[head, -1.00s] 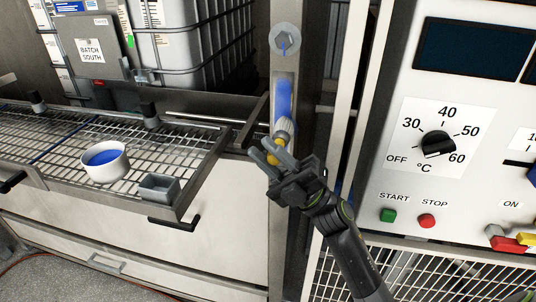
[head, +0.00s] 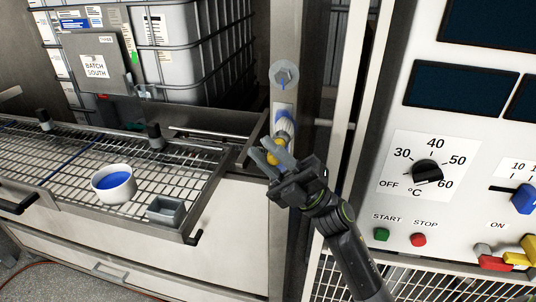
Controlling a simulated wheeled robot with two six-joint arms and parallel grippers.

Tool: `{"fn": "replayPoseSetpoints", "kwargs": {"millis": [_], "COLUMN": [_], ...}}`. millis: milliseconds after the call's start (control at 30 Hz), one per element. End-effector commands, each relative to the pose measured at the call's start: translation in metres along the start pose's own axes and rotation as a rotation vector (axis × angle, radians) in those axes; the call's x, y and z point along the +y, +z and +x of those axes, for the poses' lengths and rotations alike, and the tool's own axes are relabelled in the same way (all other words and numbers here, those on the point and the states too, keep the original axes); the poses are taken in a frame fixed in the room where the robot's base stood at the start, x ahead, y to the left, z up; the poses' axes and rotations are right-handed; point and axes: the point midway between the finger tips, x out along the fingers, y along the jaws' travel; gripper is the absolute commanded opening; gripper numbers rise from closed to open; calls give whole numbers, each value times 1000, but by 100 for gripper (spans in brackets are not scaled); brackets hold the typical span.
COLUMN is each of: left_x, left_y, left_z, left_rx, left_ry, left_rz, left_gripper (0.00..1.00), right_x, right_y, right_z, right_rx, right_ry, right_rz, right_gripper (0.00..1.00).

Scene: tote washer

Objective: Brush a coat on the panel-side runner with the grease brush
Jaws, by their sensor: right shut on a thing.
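My right gripper (head: 277,158) is shut on the grease brush, holding it by its yellow handle (head: 272,156). The brush's pale ferrule (head: 285,124) points up in front of the grey upright post, with blue just above it. I cannot tell whether the bristles touch the post. A white cup (head: 126,190) of blue grease (head: 113,179) stands on the wire rack at the left. A dark rail (head: 256,136) shows beside the post, partly hidden; I cannot tell whether it is the panel-side runner. My left gripper is out of view.
A small grey open box (head: 165,210) is at the rack's front corner. The control panel (head: 400,215) with dial and buttons stands close on the right. A caged white tank (head: 190,50) is behind the rack.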

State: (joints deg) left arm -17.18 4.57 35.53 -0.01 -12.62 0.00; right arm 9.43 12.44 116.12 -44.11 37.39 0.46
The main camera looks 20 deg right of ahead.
Motion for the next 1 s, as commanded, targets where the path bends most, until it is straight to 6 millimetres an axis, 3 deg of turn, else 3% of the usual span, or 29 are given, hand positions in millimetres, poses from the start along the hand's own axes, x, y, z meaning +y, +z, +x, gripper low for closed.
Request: {"fn": "replayPoseSetpoints", "kwargs": {"millis": [267,700,1000], "left_x": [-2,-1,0], "left_y": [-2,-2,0], "left_z": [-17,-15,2], "left_rx": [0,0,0], "left_ry": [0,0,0], "left_rz": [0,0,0], "left_gripper": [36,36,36], "right_x": [14,12,-2], "right_y": [0,0,0], "right_z": [14,12,-2], "right_rx": [0,0,-1], "right_ry": [0,0,0], "right_rz": [-1,-1,0], "right_gripper": [0,0,0]}}
